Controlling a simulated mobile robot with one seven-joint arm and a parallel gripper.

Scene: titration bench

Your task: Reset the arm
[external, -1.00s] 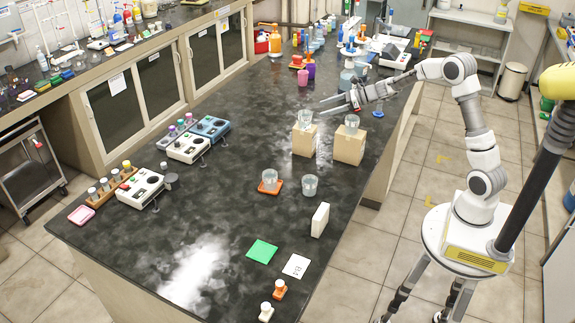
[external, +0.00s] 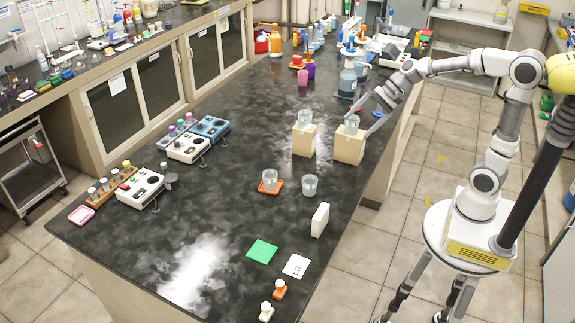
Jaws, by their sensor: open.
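My gripper (external: 369,112) is open and empty. It points down and to the left above the right edge of the black bench (external: 225,205), close to the glass beaker on the right cardboard box (external: 349,147). That beaker (external: 351,124) stands upright on the box. I cannot tell whether a finger touches the beaker. A second beaker (external: 305,118) stands on the left cardboard box (external: 304,140).
Two more beakers stand nearer the front, one on an orange mat (external: 270,181) and one on the bench (external: 309,186). A white block (external: 320,220) stands to their right. Bottles (external: 347,80) crowd the back.

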